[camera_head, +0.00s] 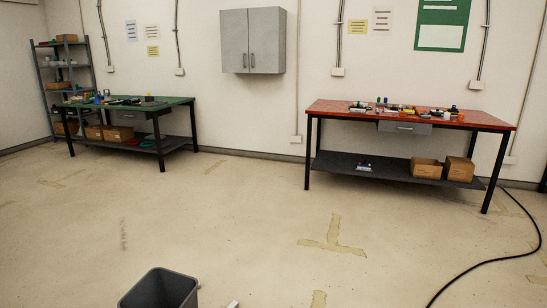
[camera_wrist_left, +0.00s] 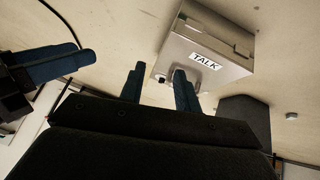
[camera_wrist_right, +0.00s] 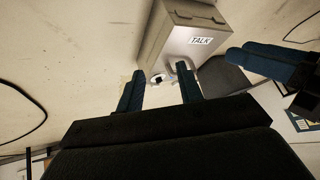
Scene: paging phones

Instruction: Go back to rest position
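A pale box (camera_wrist_left: 208,45) labelled TALK shows beyond my left gripper (camera_wrist_left: 158,80); the same label is on the box in the right wrist view (camera_wrist_right: 182,32). My left gripper's two blue fingers stand apart with nothing held between them. My right gripper (camera_wrist_right: 160,85) is also open, with a clear gap between its fingers. A small pale curved part and a dark round spot on the box's near end show beyond that gap. Each wrist view also shows the blue fingers of the other gripper at its side. Neither gripper shows in the head view.
A grey bin (camera_head: 160,290) stands at the bottom of the head view. A green-topped table (camera_head: 125,104) is at the left and a red-topped table (camera_head: 350,116) at the right, both with small items. A black cable (camera_head: 490,262) lies on the floor at right. The middle floor is open.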

